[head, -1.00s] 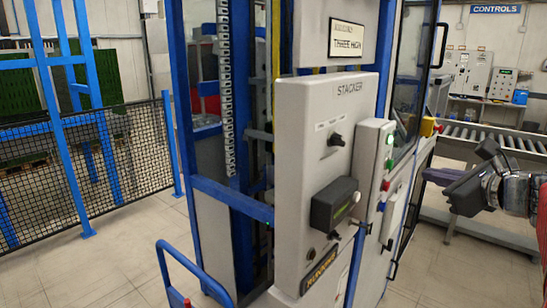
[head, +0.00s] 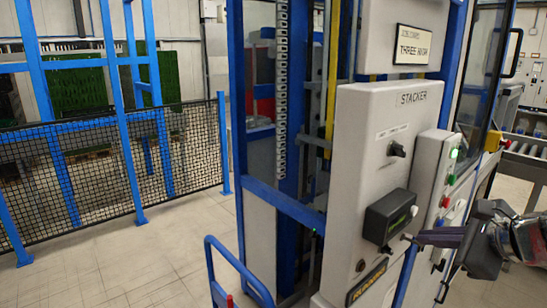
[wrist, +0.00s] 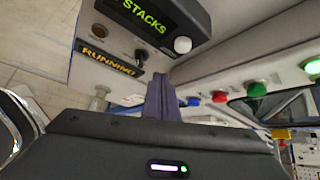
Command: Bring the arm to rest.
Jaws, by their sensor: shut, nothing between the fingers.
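My gripper (head: 422,238) is at the right in the head view, pointing left, with its dark fingers shut and empty. Its tips appear close to the lower right edge of the grey stacker panel (head: 405,112); I cannot tell whether they touch it. In the wrist view the shut fingers (wrist: 160,97) point up the picture, towards the panel face. My arm's wrist (head: 520,240) runs off the right edge.
The panel carries a black display box (head: 391,217), a black knob (head: 397,149) and a running plate (head: 367,284). A side box has a lit green button (head: 454,153). A blue rail (head: 232,262) stands in front. Mesh fencing (head: 185,155) is left; open floor (head: 130,255) lies before it.

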